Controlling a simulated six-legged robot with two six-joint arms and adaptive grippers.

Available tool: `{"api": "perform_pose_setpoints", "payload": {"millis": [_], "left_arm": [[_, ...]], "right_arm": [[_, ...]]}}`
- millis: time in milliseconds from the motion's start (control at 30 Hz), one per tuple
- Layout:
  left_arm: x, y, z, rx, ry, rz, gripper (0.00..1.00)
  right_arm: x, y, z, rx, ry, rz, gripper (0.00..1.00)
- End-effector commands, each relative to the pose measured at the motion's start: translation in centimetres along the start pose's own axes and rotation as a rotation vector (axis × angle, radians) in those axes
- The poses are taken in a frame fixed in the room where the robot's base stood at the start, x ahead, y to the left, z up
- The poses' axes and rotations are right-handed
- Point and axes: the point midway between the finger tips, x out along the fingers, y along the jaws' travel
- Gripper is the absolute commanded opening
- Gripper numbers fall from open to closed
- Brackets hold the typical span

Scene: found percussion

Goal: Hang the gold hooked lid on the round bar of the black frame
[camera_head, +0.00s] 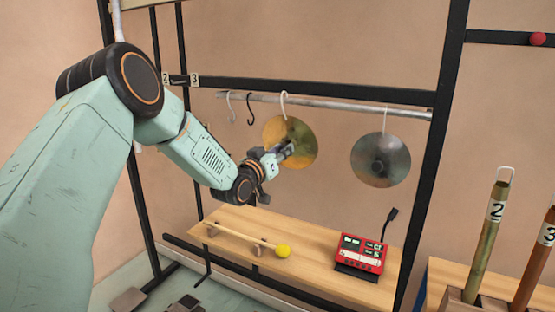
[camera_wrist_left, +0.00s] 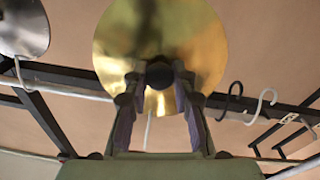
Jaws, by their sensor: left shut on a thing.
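The gold hooked lid (camera_head: 303,130) is upright in front of the round bar (camera_head: 345,106) of the black frame (camera_head: 330,91). Its pale hook (camera_head: 284,104) rises to bar height and its top overlaps the bar; I cannot tell whether it bears on it. My left gripper (camera_head: 286,150) is shut on the lid at its middle. In the left wrist view the gold lid (camera_wrist_left: 205,45) fills the upper middle, with the fingers (camera_wrist_left: 160,78) at either side of a dark knob. The hook partly shows below, between the fingers. My right gripper is not in view.
A grey lid (camera_head: 381,160) hangs on the bar to the right. A white hook (camera_head: 229,106) and a black hook (camera_head: 250,108) hang to the left. Below, a wooden shelf (camera_head: 320,250) holds a yellow-headed mallet (camera_head: 283,250) and a red device (camera_head: 362,254). Numbered tubes (camera_head: 485,235) stand at right.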

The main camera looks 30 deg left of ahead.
Motion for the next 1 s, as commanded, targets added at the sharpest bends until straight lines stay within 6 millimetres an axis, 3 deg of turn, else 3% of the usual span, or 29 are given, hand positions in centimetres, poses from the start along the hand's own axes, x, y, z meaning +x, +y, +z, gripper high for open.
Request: {"api": "perform_pose_setpoints", "payload": {"millis": [1000], "left_arm": [[7.0, -0.3, 0.4, 0.002, 0.004, 0.001, 0.00]], "right_arm": [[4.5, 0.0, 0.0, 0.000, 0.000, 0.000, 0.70]]}}
